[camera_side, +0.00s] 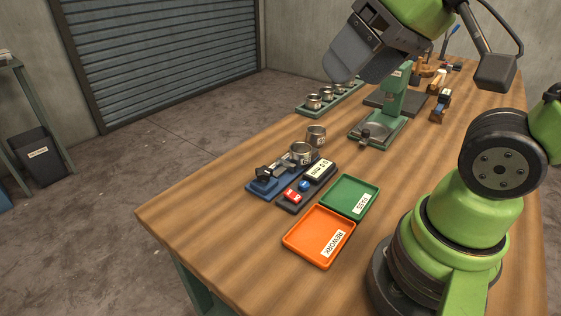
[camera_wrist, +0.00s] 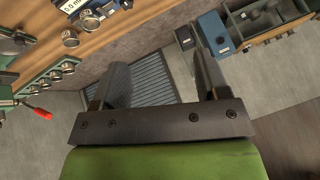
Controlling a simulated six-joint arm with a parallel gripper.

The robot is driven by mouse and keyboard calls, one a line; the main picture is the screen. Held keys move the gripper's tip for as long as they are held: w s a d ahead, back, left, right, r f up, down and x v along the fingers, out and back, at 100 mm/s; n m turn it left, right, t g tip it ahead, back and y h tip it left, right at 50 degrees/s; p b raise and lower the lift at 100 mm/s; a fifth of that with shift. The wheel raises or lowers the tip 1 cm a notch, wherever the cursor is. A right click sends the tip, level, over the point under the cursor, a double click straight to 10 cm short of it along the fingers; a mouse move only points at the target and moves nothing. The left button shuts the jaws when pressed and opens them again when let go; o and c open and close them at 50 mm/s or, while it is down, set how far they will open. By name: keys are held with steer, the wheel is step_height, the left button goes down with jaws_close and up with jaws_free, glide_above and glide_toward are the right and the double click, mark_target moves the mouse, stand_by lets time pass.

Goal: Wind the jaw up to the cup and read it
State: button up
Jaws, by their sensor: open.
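A metal cup (camera_side: 301,153) sits at the far end of a blue jaw fixture (camera_side: 262,186) on the bench in the side view. A dark handle or knob (camera_side: 264,171) is at the fixture's near-left end. I cannot tell whether the jaw touches the cup. A readout (camera_side: 319,169) beside it appears to show 0.0 mm; it also shows at the top left of the wrist view (camera_wrist: 70,6). My gripper (camera_side: 349,68) is high above the bench, away from the fixture. In the wrist view my gripper (camera_wrist: 157,64) is open with nothing between its fingers.
A second cup (camera_side: 316,134) stands behind the fixture. Red (camera_side: 292,196) and blue (camera_side: 305,185) buttons are beside it. Green PASS (camera_side: 347,188) and orange REWORK (camera_side: 308,230) trays lie in front. A rack of cups (camera_side: 341,102) and a green press (camera_side: 390,105) stand behind.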

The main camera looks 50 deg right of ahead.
steer(key=w+d+f+n+g, duration=0.1)
steer(key=w+d+n+g, duration=0.1)
steer(key=w+n, duration=0.5)
steer(key=n+g+h, duration=0.2)
steer(key=n+g, duration=0.3)
steer(key=n, duration=0.8)
glide_above(264, 170)
step_height(264, 170, down, 18)
steer(key=shift+r, duration=0.15)
step_height(264, 170, down, 9)
steer(key=shift+r, duration=0.1)
steer(key=shift+c, duration=0.2)
steer(key=c, duration=0.9)
